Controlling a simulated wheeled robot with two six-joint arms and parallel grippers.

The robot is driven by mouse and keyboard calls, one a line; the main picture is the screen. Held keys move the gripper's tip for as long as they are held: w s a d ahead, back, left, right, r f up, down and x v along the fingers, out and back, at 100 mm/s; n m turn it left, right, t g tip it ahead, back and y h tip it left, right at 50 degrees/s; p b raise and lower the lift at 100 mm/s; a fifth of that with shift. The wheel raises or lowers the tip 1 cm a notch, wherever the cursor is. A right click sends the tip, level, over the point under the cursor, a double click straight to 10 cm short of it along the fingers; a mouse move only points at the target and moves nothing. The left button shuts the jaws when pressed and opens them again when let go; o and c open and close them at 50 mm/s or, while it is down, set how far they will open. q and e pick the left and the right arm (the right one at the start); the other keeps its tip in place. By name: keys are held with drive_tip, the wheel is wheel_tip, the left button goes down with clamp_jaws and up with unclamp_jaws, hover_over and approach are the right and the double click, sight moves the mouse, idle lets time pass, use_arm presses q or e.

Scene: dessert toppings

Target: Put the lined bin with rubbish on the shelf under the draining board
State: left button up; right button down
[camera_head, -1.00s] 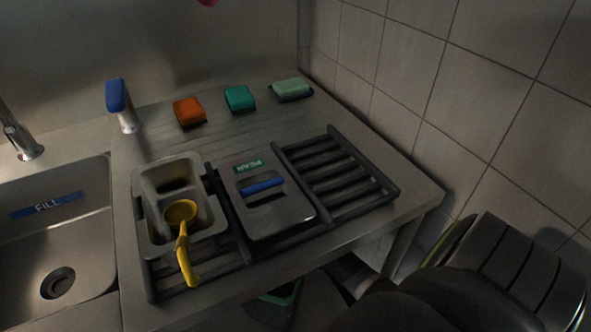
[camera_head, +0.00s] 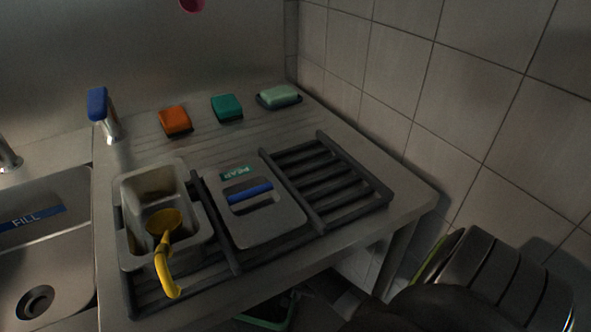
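A dark bin with a green rim (camera_head: 267,323) shows only in part at the bottom edge, below the front edge of the steel draining board (camera_head: 405,212). Its inside is dark, and I cannot make out a liner or rubbish. The shelf under the board is hidden or too dark to see. My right gripper (camera_head: 337,290) is a dark shape beside the bin, to its right, under the board's front edge. Its fingers are lost in shadow, so I cannot tell whether it touches the bin. My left gripper is out of view.
A sink (camera_head: 60,270) is at left. A tiled wall (camera_head: 470,110) bounds the right.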

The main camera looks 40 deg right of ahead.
drive_tip(key=shift+w, duration=0.1)
drive_tip(key=c, duration=1.6)
unclamp_jaws()
drive_tip(key=shift+c, duration=0.2)
